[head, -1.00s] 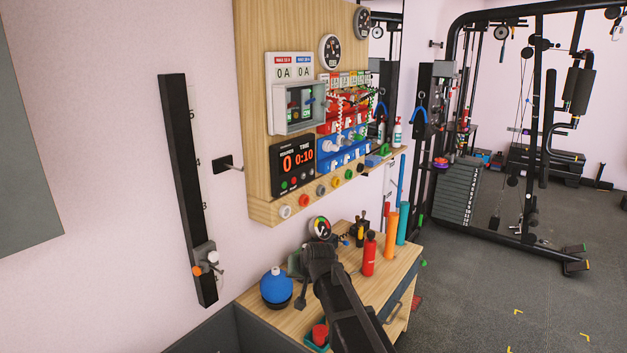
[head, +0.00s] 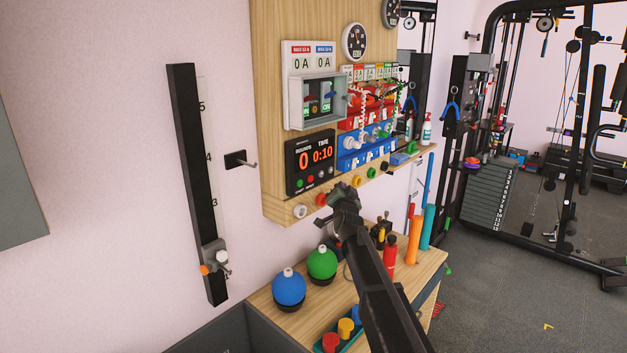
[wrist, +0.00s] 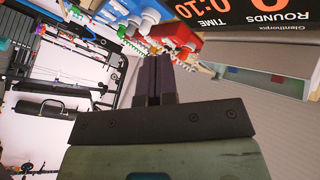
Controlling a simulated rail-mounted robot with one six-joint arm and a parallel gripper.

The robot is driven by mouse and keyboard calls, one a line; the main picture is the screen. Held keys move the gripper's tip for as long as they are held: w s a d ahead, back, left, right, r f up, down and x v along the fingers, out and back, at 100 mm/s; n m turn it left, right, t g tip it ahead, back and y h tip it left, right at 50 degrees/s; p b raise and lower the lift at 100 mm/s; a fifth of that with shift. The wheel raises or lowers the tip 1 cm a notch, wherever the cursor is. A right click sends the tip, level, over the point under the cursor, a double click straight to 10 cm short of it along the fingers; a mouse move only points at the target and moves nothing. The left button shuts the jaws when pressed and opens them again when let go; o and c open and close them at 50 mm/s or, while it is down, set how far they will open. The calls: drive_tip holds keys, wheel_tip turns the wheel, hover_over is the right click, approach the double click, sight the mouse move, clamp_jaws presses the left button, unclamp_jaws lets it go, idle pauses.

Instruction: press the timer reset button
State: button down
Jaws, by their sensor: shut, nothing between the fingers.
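The timer (head: 310,161) is a black panel on the wooden board, showing rounds 0 and time 0:10. A row of small buttons (head: 310,180) runs along its lower edge, a green and a red one among them; their labels are too small to read surely. My gripper (head: 340,194) is in front of the board's lower edge, below and right of the timer, apparently apart from it. In the wrist view the shut, empty fingers (wrist: 153,72) point toward the board, and the timer (wrist: 245,14) shows upside down at the top right. Its buttons are outside that view.
Coloured knobs line the board's lower ledge, including a white one (head: 300,211) and a red one (head: 320,199). A breaker box (head: 316,98) is above the timer. Blue (head: 289,287) and green (head: 322,262) balls and bottles stand on the bench below.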

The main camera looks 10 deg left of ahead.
sight(311, 178)
drive_tip(key=shift+a, duration=0.1)
drive_tip(key=w+a, duration=0.5)
drive_tip(key=a, duration=0.2)
drive_tip(key=shift+a, duration=0.2)
idle(2.0)
drive_tip(key=shift+w+a, duration=0.15)
drive_tip(key=shift+a, duration=0.1)
drive_tip(key=shift+w+a, duration=0.2)
drive_tip(key=shift+a, duration=0.1)
idle(0.6)
drive_tip(key=shift+d, duration=0.1)
drive_tip(key=shift+s+d, duration=0.45)
drive_tip(key=shift+d, duration=0.1)
